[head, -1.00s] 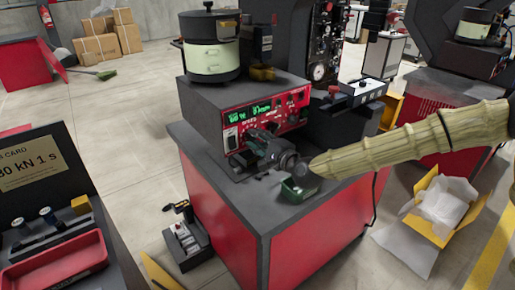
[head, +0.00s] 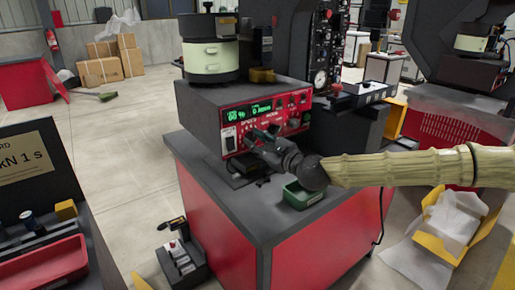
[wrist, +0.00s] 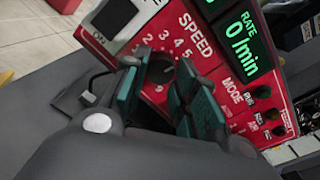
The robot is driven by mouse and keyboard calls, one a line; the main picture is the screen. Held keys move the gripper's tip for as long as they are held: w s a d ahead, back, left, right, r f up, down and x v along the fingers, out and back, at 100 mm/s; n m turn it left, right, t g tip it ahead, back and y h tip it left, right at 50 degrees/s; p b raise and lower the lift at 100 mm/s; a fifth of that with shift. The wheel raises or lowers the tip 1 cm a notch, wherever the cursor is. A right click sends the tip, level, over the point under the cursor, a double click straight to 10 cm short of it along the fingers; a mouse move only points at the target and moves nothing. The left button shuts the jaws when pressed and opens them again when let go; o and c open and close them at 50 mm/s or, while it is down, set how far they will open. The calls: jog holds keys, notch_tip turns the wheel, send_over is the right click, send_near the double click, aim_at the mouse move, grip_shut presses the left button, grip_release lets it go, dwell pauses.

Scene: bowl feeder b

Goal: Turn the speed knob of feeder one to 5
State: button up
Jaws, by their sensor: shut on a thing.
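Feeder one is a dark box with a red front panel (head: 232,138) and a pale green-banded bowl (head: 210,60) on top. My gripper (head: 262,143) reaches the lower part of this panel. In the wrist view its two green-padded fingers (wrist: 160,92) stand on either side of the dark speed knob (wrist: 160,70), under the word SPEED, and are shut on it. Scale numbers 2 to 5 and a 9 show around the knob; the fingers hide others. I cannot tell where its pointer stands. The green display (wrist: 243,45) reads RATE 0 /min.
A small green tray (head: 300,195) sits on the bench top (head: 225,190) below my wrist. The MODE knob (wrist: 263,91) is right of the fingers. A similar feeder (head: 475,45) stands at the back right. An open yellow carton (head: 448,222) lies on the floor at right.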

jog(key=shift+d+m, duration=0.1)
jog(key=shift+m, duration=0.2)
jog(key=o, duration=1)
jog(key=shift+o, duration=0.2)
jog(key=v, duration=1.2)
